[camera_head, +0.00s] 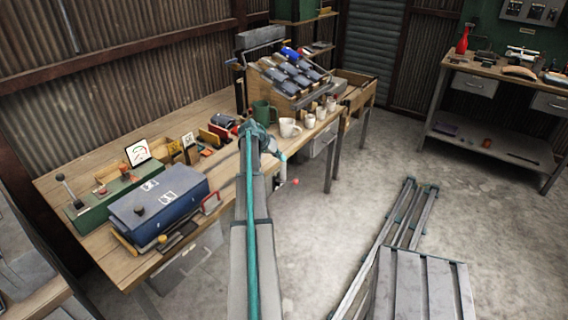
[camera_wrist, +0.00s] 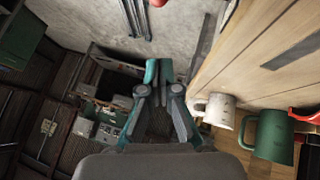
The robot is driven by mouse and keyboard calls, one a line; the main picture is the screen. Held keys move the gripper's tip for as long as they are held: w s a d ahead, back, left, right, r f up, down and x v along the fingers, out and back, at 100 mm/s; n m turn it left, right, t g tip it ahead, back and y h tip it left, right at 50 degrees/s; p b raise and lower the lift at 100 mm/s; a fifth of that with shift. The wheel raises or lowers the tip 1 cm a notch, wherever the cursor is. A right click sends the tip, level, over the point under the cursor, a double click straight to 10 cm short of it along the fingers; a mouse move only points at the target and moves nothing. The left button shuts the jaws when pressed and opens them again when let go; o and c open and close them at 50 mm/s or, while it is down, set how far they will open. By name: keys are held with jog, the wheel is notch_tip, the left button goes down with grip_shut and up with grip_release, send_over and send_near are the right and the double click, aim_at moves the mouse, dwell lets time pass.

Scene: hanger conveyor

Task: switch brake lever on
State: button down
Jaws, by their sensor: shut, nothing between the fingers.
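My gripper (camera_wrist: 159,72) points away from the camera in the wrist view, its teal fingertips close together with nothing between them. In the head view the end of my arm is beside the bench's front edge, and the fingers are hard to make out. A small red knob (camera_head: 295,181) shows just below and right of my wrist, apart from the bench top. A lever with a black knob (camera_head: 60,178) stands upright on a green box (camera_head: 105,203) at the bench's left end. I cannot tell which is the brake lever. My gripper touches neither visibly.
The wooden bench (camera_head: 150,118) carries a blue case (camera_head: 160,203), a red handle (camera_head: 210,203), a green mug (camera_head: 262,113) and white cups (camera_head: 290,128). The green mug (camera_wrist: 272,136) is close at right in the wrist view. Concrete floor (camera_head: 340,215) lies open right of the bench.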

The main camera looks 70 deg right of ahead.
jog(key=p+x, duration=0.1)
jog(key=x, duration=0.2)
jog(key=a+p+x, duration=0.1)
jog(key=x, duration=0.3)
jog(key=p+x, duration=0.1)
jog(key=x, duration=0.2)
jog(key=shift+s+a+f, duration=0.15)
jog(key=shift+f, duration=0.5)
jog(key=shift+s+a+f+p, duration=0.15)
jog(key=shift+f+p, duration=0.25)
jog(key=shift+f, duration=0.35)
jog(key=shift+a+f, duration=0.1)
